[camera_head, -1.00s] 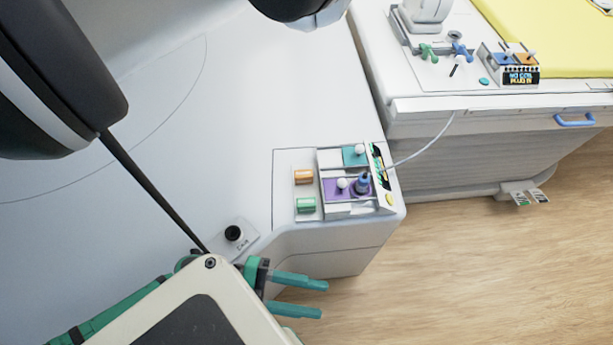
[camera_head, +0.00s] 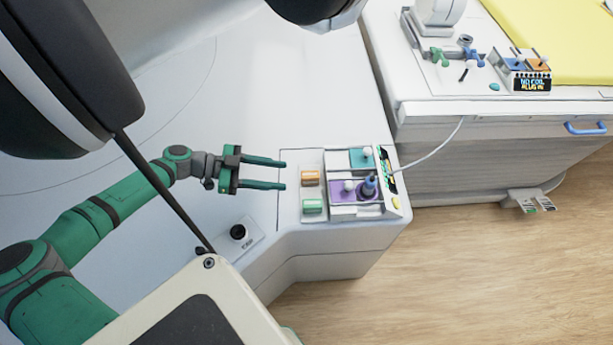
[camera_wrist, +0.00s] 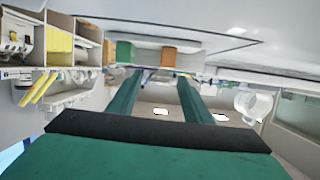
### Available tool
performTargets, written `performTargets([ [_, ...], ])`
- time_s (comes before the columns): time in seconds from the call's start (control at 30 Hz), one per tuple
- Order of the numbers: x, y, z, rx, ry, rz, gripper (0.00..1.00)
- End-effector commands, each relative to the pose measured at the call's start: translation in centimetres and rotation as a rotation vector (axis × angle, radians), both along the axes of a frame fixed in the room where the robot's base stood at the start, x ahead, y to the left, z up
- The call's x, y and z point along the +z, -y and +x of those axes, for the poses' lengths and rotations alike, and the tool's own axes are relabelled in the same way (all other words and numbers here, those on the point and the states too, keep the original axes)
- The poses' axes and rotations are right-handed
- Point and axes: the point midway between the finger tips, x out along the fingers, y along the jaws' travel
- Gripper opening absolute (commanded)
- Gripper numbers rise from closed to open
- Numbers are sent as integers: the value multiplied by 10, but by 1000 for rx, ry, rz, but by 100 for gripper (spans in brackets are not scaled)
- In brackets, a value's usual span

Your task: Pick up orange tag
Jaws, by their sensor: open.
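The orange tag (camera_head: 311,177) is a small block on the white panel at the corner of the machine, in the head view. A green tag (camera_head: 312,206) sits just below it in the picture. My gripper (camera_head: 284,175) is open and empty, its two teal fingers pointing right at the orange tag, with a small gap short of it. In the wrist view the orange tag (camera_wrist: 168,57) shows beyond the fingertips, between them and slightly right of centre. The green tag (camera_wrist: 124,52) is to its left, near the left finger's line.
Right of the tags is a tray with a purple card (camera_head: 343,192), a teal card (camera_head: 360,159), white knobs and a blue peg. A round black knob (camera_head: 238,232) is below my gripper. A second console (camera_head: 470,75) stands at upper right, linked by a cable.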

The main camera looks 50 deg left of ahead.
Motion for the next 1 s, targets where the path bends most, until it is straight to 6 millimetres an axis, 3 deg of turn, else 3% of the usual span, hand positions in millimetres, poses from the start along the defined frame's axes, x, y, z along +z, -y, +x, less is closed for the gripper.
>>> performTargets([
  [0.13, -1, -5, 13, 27, -15, -24, 45],
  [0.4, -12, 17, 41, 27, -15, -24, 45],
  [0.73, -19, 29, 56, 27, -14, -24, 45],
  [1.0, -31, 50, 83, 25, -14, -23, 45],
])
